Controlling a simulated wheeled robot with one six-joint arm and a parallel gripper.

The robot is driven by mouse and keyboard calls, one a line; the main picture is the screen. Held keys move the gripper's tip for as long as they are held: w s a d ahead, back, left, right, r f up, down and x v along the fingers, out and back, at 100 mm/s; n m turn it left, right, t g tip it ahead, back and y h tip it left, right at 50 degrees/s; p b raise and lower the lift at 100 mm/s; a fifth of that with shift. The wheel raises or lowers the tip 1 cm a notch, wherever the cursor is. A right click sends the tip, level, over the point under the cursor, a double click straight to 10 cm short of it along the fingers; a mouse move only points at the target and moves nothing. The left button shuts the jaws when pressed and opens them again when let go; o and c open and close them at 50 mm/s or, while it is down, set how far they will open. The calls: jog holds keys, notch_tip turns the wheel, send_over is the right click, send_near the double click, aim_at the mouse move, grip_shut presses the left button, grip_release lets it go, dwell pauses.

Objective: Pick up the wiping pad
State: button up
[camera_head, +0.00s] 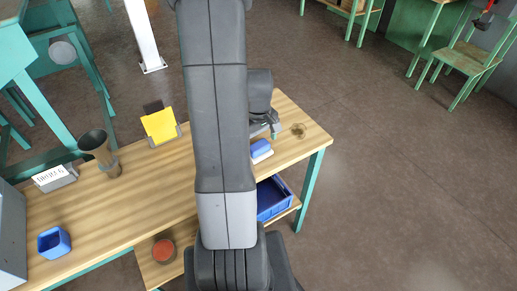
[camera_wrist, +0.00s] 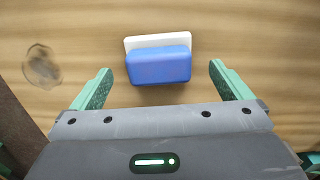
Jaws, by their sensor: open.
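The wiping pad (camera_wrist: 158,66) is a blue block on a white layer, lying on the wooden table. In the wrist view it sits just beyond and between the two green fingertips. My gripper (camera_wrist: 160,85) is open, with a finger on each side of the pad and apart from it. In the head view the pad (camera_head: 260,149) shows near the right end of the table (camera_head: 170,190), partly hidden by my arm. My gripper (camera_head: 272,132) is close to it there, mostly hidden behind my arm.
A brown stain (camera_head: 298,130) marks the table near its right corner. A yellow card on a stand (camera_head: 160,125), a dark funnel-shaped cup (camera_head: 98,147), a sign block (camera_head: 54,177) and a blue cup (camera_head: 54,243) stand further left. A blue crate (camera_head: 272,199) is on the lower shelf.

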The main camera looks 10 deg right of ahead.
aim_at(259, 145)
jog(key=shift+f, duration=1.3)
jog(key=c, duration=1.1)
notch_tip(259, 145, up, 10)
jog(key=shift+r, duration=0.1)
